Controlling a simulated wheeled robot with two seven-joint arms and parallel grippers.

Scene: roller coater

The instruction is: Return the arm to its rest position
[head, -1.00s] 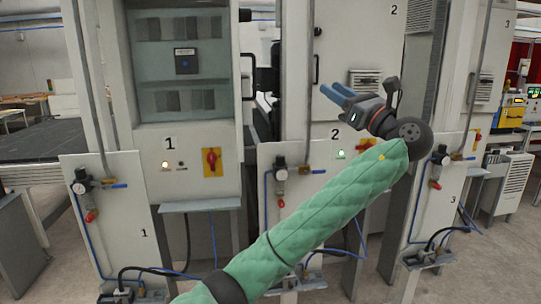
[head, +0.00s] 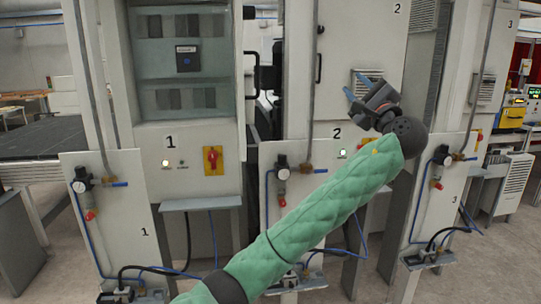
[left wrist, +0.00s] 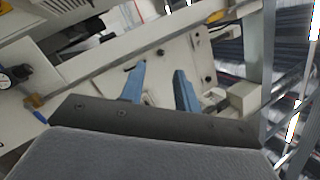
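My left arm, in a green quilted sleeve, crosses the head view from the bottom centre up to the right. My left gripper (head: 357,86) is raised in front of cabinet 2 (head: 352,35), pointing up and left. Its blue fingers also show in the left wrist view (left wrist: 160,69), apart with nothing between them. My right gripper is in neither view.
Cabinet 1 (head: 219,125) stands left with a red-and-yellow switch (head: 213,160). Low panels carry gauges, such as the one on panel 1 (head: 81,187), with blue hoses and cables. Grey floor shows between the stands. A yellow machine (head: 511,115) stands far right.

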